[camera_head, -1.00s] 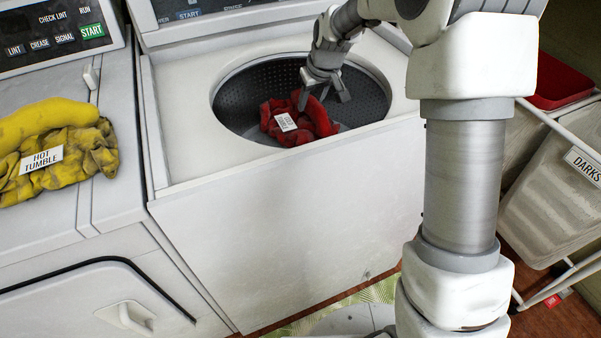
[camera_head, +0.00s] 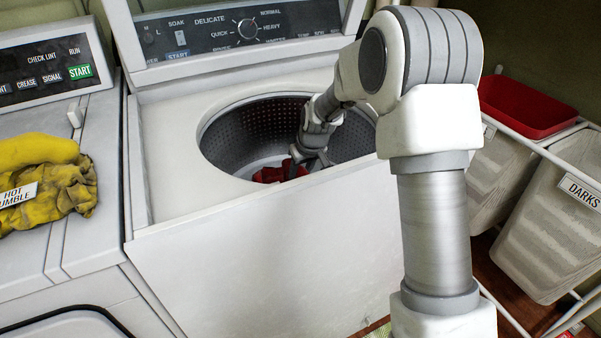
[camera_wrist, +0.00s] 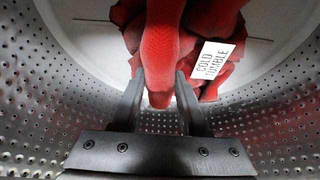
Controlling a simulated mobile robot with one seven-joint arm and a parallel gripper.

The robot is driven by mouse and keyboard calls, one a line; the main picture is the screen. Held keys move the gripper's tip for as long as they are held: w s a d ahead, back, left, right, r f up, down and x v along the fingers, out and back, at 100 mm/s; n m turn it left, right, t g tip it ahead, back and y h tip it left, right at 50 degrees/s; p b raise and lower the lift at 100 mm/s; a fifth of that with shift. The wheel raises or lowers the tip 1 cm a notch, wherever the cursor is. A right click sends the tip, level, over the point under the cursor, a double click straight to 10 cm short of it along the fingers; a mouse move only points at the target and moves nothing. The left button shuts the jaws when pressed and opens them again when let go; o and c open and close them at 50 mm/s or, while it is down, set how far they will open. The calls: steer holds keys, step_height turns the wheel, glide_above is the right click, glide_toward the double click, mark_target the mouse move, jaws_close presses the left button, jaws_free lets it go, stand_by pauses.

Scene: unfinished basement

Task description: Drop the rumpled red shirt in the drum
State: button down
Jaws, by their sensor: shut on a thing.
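The rumpled red shirt (camera_head: 281,172) is down inside the washer's drum (camera_head: 255,130), partly hidden behind the front rim. In the wrist view, the shirt (camera_wrist: 163,45) hangs between the two fingers of my gripper (camera_wrist: 160,95), with a white tag reading "COLD TUMBLE" on it. My gripper (camera_head: 310,160) is shut on the shirt and reaches below the drum opening. Perforated metal drum walls (camera_wrist: 65,90) surround the shirt and fingers in the wrist view. Whether the shirt touches the drum bottom I cannot tell.
A dryer (camera_head: 70,265) stands at left with a yellow cloth (camera_head: 60,190) tagged "HOT TUMBLE" on top. The washer's control panel (camera_head: 240,30) rises behind the drum. At right are a red tray (camera_head: 530,105) and a hamper labelled "DARKS" (camera_head: 545,235).

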steer(key=shift+f+b, duration=0.4)
steer(key=shift+f, duration=0.1)
steer(key=shift+f, duration=0.1)
steer(key=shift+c, duration=2.2)
jaws_free()
steer(key=shift+r+p, duration=0.3)
steer(key=shift+r, duration=0.15)
steer(key=p+v, duration=0.3)
steer(key=v, duration=0.9)
steer(key=shift+r+p, duration=0.2)
steer(key=shift+p, duration=0.15)
